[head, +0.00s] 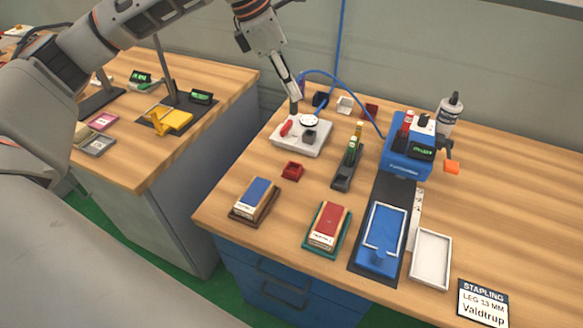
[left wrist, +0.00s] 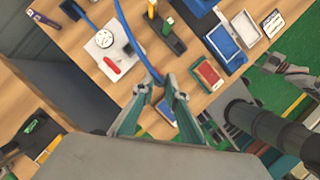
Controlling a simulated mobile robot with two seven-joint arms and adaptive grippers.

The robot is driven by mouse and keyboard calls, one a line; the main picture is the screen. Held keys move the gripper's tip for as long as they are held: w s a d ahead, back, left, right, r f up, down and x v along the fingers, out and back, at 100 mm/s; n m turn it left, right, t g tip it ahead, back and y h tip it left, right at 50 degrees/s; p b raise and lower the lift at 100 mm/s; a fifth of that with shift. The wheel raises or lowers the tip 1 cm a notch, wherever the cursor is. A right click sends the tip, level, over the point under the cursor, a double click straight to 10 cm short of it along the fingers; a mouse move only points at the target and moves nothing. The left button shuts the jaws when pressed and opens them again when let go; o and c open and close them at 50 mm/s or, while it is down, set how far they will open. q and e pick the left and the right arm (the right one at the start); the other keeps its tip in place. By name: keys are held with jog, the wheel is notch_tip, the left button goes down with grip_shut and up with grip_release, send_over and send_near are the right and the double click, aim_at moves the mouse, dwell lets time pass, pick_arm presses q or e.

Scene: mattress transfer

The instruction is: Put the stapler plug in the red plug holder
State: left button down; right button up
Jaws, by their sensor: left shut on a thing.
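My left gripper (head: 294,100) is above the left side of the white power block (head: 302,137). Its fingers are shut on the end of a blue cable, where the stapler plug is; the fingers mostly hide the plug. In the left wrist view the blue cable (left wrist: 135,42) runs down to the fingertips (left wrist: 162,84). In the head view the cable loops over to the blue stapling machine (head: 407,150). A small red holder (head: 292,171) stands empty on the wooden table, in front of the block.
Small dark, white (head: 345,104) and red (head: 371,111) blocks stand behind the power block. Blue-topped (head: 256,198) and red-topped (head: 327,226) boxes lie near the front edge. The table's right side is largely clear.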

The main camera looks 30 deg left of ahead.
pick_arm(q)
jog(key=shift+f+b, duration=0.45)
jog(key=shift+f, duration=9.4)
jog(key=shift+f, duration=0.2)
jog(key=c, duration=2)
grip_release()
jog(key=shift+c, duration=0.2)
